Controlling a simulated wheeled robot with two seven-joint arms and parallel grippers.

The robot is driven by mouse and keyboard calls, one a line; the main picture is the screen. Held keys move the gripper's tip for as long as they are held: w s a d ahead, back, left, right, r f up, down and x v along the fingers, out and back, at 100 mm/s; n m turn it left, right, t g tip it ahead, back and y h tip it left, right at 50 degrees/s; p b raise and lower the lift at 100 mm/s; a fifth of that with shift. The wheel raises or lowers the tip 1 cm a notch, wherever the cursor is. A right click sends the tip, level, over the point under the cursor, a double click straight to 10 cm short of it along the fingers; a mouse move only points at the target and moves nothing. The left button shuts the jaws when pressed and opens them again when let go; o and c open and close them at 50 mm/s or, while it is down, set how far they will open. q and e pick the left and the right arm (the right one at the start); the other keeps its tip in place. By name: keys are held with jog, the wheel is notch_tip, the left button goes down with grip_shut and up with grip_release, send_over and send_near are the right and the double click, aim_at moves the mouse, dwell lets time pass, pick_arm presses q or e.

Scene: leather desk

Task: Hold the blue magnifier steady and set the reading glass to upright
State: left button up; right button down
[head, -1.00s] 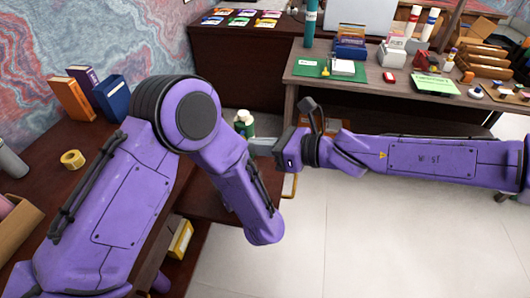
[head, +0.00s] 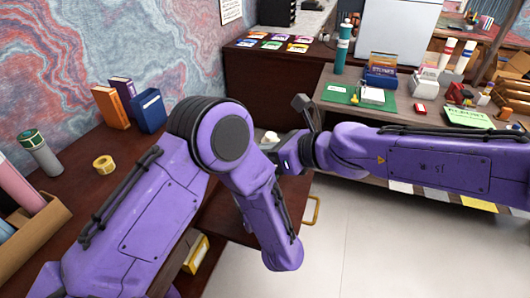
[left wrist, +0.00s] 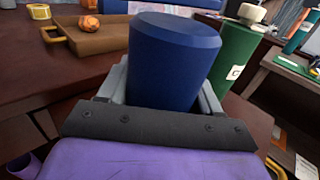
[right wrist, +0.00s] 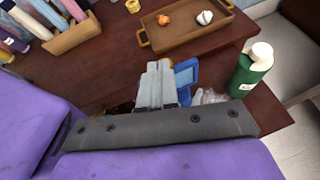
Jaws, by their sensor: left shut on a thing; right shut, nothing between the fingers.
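The blue magnifier (left wrist: 172,60) stands up between the fingers of my left gripper (left wrist: 162,98), which is shut on it. It fills the middle of the left wrist view as a thick dark blue body. In the right wrist view part of the blue magnifier (right wrist: 187,78) shows just behind and right of my right gripper (right wrist: 158,66). That gripper is shut and empty; whether it touches the magnifier I cannot tell. In the head view my right gripper (head: 270,153) is partly hidden, and my left arm hides my left gripper and the magnifier. The reading glass's tilt cannot be made out.
A green bottle with a white cap (right wrist: 247,75) stands close right of the magnifier. A brown tray (right wrist: 182,44) with an orange and a white lump lies behind. Books (head: 112,107), a tape roll (head: 104,164) and a cardboard box (head: 36,232) are on the desk's left.

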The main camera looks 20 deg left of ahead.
dwell(0.4)
jog(key=r+v, duration=0.1)
jog(key=v, duration=1.2)
jog(key=shift+s+a+r, duration=0.2)
jog(key=shift+s+a, duration=0.1)
jog(key=shift+a, duration=0.05)
pick_arm(q)
jog(key=o, duration=1.4)
jog(key=shift+s+d, duration=0.1)
